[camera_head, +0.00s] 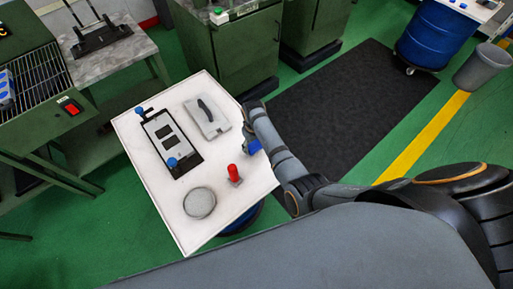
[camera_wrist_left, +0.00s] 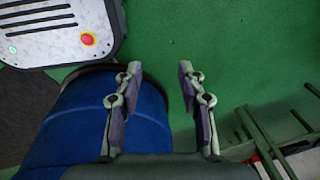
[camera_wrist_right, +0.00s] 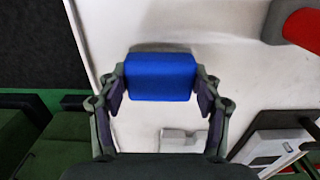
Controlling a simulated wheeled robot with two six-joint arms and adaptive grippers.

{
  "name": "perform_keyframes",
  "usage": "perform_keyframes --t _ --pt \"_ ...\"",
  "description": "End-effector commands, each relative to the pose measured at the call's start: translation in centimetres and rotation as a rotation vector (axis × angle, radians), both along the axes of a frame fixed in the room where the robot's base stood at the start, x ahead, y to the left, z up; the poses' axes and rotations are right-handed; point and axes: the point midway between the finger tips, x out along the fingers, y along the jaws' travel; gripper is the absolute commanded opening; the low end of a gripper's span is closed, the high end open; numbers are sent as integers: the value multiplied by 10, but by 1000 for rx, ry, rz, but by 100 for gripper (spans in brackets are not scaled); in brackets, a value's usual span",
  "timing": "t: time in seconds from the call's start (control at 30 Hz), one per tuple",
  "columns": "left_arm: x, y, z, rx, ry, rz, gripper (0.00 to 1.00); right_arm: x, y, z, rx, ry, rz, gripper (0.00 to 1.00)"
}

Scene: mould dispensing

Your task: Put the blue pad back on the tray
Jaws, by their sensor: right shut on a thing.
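The blue pad (camera_wrist_right: 160,77) is a small blue block between the fingertips of my right gripper (camera_wrist_right: 160,90), which is shut on it. In the head view the pad (camera_head: 252,146) shows partly, beside my right arm at the right side of the white tray (camera_head: 143,207). In the right wrist view the tray's white surface (camera_wrist_right: 145,135) lies behind the pad, with a shadow near the pad; I cannot tell whether they touch. My left gripper (camera_wrist_left: 160,88) is open and empty in the left wrist view, near a blue drum; the head view does not show it.
The drum (camera_wrist_left: 75,125) is below my left gripper. Bare tray surface shows near the left and front edges.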

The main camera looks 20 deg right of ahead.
Motion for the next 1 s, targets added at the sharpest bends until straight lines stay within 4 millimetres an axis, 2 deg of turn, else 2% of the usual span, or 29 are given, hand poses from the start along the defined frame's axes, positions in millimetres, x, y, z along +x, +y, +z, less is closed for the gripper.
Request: perform_keyframes --t 0.03,0.2,0.4,0.43,0.6,1.0 --pt "3 -7 -16 -8 -4 3 40 0 1 -16 0 -1 1 31" --pt "10 -26 -13 -32 -16 10 40 0 1 -11 1 -2 1 31" --pt "9 -15 -14 -19 -15 5 40 -1 1 -15 0 -1 1 31" --pt "8 -14 -14 -17 -14 4 40 -1 1 -15 0 0 1 67" --pt "5 -12 -13 -15 -8 4 40 -1 1 -14 0 -1 1 88" --pt "4 -12 -12 -16 -6 5 40 0 1 -10 1 -2 1 88"
